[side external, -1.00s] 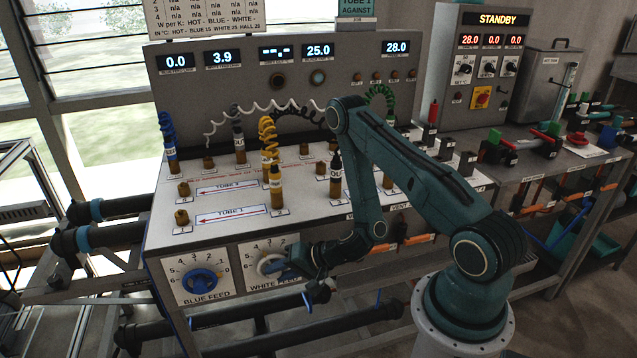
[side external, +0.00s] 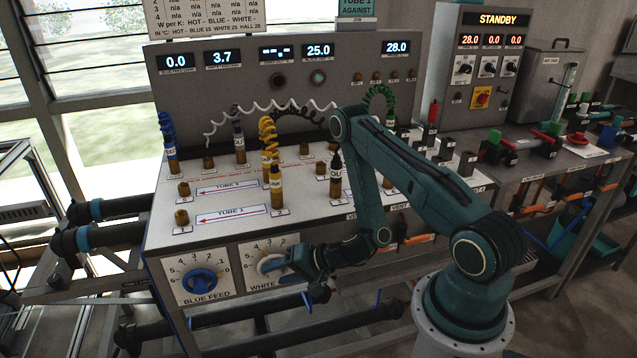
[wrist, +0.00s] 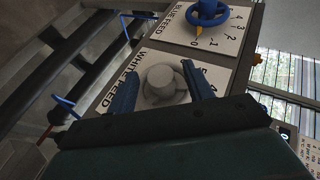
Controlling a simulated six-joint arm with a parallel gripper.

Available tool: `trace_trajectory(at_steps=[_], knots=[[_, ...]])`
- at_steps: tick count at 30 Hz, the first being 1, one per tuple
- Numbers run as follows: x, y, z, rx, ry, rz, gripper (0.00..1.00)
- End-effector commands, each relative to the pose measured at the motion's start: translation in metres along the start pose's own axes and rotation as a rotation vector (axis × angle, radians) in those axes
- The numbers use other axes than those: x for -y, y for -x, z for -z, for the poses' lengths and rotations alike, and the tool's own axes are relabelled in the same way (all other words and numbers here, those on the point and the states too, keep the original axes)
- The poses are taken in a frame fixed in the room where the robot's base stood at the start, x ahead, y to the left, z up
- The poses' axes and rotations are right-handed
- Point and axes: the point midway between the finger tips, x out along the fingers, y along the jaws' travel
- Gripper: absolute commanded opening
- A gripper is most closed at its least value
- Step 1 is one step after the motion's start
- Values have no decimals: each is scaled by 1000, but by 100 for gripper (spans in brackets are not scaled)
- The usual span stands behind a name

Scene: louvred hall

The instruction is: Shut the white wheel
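The white wheel (side external: 270,265) is a round pale handwheel on the WHITE FEED dial plate (side external: 292,241), low on the front of the bench. In the wrist view the wheel (wrist: 163,86) has a raised hub and sits between my two blue fingers. The white feed display (side external: 223,57) reads 3.7. The wheel's pointer is hidden.
The blue wheel (side external: 202,281) stands on the BLUE FEED plate left of the white one; it also shows in the wrist view (wrist: 207,12). Dark pipes (side external: 240,338) run below the bench front. Coiled hoses and brass fittings stand on the bench top (side external: 165,240).

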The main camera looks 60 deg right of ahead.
Motion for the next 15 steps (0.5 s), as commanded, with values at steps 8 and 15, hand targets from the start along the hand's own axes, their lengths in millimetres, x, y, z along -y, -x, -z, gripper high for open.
trace_trajectory(at_steps=[8,15], knots=[[0,1,1,-3,-2,-1,52],[1,1,2,-5,4,-13,52]])
